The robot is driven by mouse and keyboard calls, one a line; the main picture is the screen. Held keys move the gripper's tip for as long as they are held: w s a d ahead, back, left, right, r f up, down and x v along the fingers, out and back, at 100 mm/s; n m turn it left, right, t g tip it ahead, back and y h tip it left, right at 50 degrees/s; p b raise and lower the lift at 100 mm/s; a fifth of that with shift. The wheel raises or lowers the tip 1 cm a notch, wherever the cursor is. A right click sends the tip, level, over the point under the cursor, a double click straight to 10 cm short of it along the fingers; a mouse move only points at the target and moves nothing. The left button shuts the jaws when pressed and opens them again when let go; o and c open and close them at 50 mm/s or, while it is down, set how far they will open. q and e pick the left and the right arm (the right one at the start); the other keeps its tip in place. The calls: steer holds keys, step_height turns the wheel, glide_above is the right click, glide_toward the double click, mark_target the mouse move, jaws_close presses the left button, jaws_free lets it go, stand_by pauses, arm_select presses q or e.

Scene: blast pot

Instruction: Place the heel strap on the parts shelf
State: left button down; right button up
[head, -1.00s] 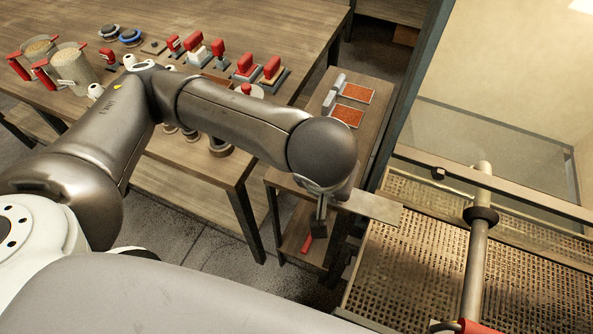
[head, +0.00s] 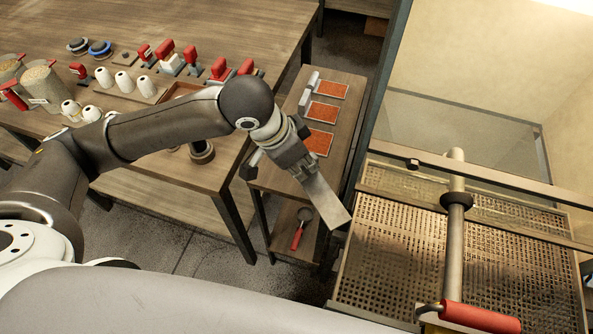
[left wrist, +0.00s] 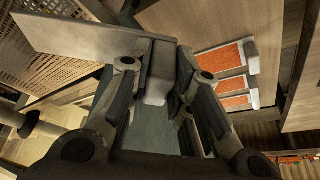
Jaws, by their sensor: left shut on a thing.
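The heel strap (head: 326,199) is a flat grey metal strip. In the head view it slants down to the right from my left gripper (head: 298,166). My left gripper is shut on its near end and holds it in the air. In the left wrist view the strap (left wrist: 90,38) runs to the upper left from a grey block-like end between the fingers (left wrist: 155,95). The parts shelf appears to be the small wooden stand (head: 344,75) behind and beside the gripper. The strap hangs in front of its right edge, apart from its top as far as I can tell. My right gripper is out of view.
Orange pads (head: 322,112) with grey blocks lie on the stand's top. A red-handled round tool (head: 298,236) lies on its lower level. A perforated-floor cabinet (head: 400,255) with a red-handled pipe (head: 456,215) stands right. The workbench (head: 225,30) at left holds several parts.

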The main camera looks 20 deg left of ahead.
arm_select(q)
steer(key=shift+w+a, duration=0.2)
steer(key=w+a+f+p, duration=0.1)
steer(key=w+a+f, duration=0.1)
steer(key=w, duration=0.1)
steer(key=w+a+f+p, duration=0.1)
steer(key=w+a+f, duration=0.1)
steer(key=w+f, duration=0.1)
steer(key=w+a+f+p, duration=0.1)
steer(key=w+a+f, duration=0.2)
steer(key=w, duration=0.1)
steer(key=shift+w+a+f, duration=0.1)
steer(key=shift+w, duration=0.05)
steer(key=shift+w+a+f+p, duration=0.35)
steer(key=shift+w+f, duration=0.15)
steer(key=shift+f, duration=0.2)
steer(key=shift+w+f, duration=0.1)
steer(key=shift+f, duration=1.6)
steer(key=c, duration=1.6)
jaws_free()
steer(key=shift+f, duration=0.15)
